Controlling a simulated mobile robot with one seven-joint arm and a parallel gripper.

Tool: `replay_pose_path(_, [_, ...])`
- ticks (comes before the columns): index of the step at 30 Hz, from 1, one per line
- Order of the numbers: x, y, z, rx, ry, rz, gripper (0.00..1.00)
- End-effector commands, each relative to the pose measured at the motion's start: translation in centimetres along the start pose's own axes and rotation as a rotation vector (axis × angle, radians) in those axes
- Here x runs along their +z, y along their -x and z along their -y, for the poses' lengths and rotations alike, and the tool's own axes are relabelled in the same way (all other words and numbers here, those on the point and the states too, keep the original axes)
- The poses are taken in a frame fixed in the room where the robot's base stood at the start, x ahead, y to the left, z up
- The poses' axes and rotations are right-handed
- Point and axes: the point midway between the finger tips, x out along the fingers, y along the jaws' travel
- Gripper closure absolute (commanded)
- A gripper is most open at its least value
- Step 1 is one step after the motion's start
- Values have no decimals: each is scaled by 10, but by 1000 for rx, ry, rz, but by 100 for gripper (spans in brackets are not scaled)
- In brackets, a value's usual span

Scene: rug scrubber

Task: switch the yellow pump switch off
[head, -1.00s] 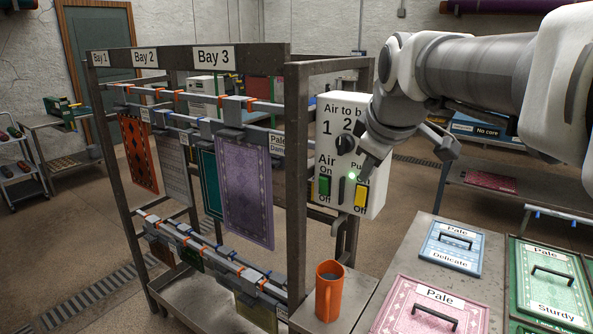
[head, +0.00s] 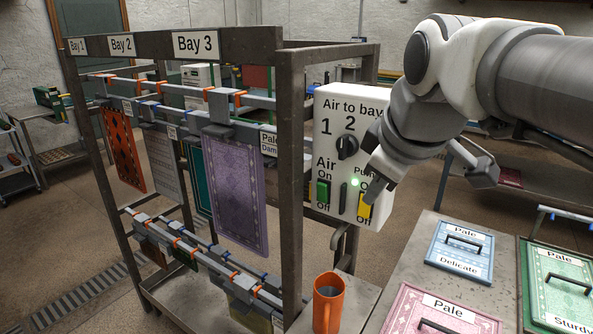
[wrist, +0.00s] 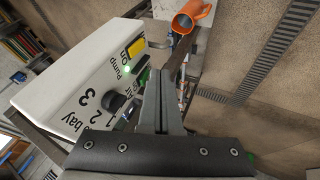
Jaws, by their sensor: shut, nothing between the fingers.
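The white control box (head: 338,125) is fixed to the rack post. Its yellow pump switch (head: 365,207) is at the lower right, with "Off" printed below it, and a green light (head: 355,182) glows beside it. Contact cannot be told. In the wrist view, the yellow switch (wrist: 136,38) shows to the upper left of my shut fingers (wrist: 160,78). Which way the switch is tilted is unclear.
The box also has a black bay knob (head: 347,147) and a green air switch (head: 323,192). An orange mug (head: 328,305) stands below. Hung rugs (head: 235,200) fill the rack at left.

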Motion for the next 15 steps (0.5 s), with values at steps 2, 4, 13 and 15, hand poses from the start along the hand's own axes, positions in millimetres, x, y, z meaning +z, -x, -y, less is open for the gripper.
replay_pose_path(2, [0,0,0,0,0,0,100])
replay_pose_path(4, [0,0,0,0,0,0,100])
replay_pose_path(13, [1,-16,0,-3,0,3,100])
replay_pose_path(15, [1,-28,1,-3,-1,4,100])
